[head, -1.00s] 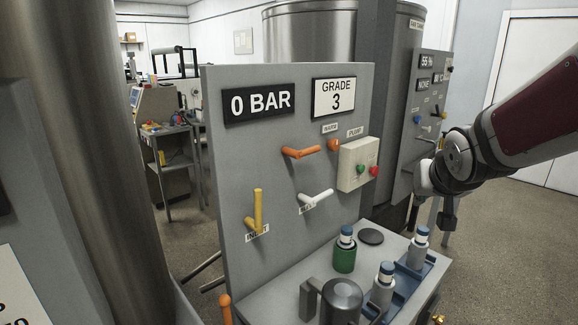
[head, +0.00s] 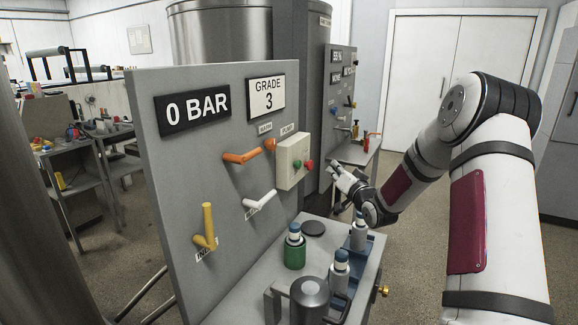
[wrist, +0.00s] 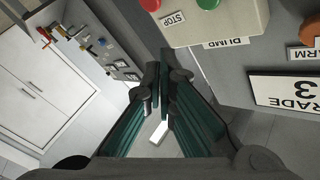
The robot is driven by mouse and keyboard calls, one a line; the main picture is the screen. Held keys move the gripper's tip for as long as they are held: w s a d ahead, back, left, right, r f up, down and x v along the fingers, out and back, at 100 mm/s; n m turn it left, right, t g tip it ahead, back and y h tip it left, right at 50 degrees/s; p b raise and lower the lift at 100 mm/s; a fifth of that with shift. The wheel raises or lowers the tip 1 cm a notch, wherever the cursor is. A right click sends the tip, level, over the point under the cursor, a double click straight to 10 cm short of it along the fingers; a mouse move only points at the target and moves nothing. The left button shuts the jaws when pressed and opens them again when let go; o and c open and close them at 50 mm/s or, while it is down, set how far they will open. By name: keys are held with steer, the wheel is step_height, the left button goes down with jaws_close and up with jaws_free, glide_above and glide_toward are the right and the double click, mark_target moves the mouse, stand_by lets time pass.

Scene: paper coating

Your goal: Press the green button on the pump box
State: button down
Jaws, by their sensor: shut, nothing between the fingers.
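The cream pump box (head: 285,178) is fixed to the right part of the grey upright panel. Its green button (head: 297,164) is on the front face, left of the red button (head: 308,164). My gripper (head: 335,171) is a little right of the box, apart from it, with its fingers toward the panel. In the wrist view, which looks upside down, the box (wrist: 228,22) is at the top, with the green button (wrist: 207,3) and the red button (wrist: 150,4) partly cut off by the edge. My gripper (wrist: 160,60) is shut and empty there, below the buttons.
An orange lever (head: 241,157), a white lever (head: 260,200) and a yellow lever (head: 208,225) stick out of the panel. Below, a grey shelf holds a green container (head: 295,252) and bottles in a blue rack (head: 378,245).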

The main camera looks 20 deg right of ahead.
mark_target(299, 165)
steer(key=shift+d+f+m+t, duration=0.4)
steer(key=shift+d+m+t, duration=0.1)
steer(key=shift+d, duration=0.05)
steer(key=shift+w, duration=0.1)
steer(key=w+a+b, duration=0.3)
steer(key=w+a, duration=0.2)
steer(key=w, duration=0.1)
steer(key=shift+w+a, duration=0.2)
steer(key=shift+w, duration=0.2)
steer(key=shift+w+a, duration=0.1)
stand_by(1.3)
steer(key=shift+w+a+b, duration=0.2)
steer(key=shift+w+b, duration=0.05)
steer(key=shift+b, duration=0.1)
steer(key=shift+w+a, duration=0.3)
steer(key=shift+w, duration=0.1)
stand_by(0.9)
steer(key=shift+s+d, duration=0.55)
steer(key=shift+s, duration=0.2)
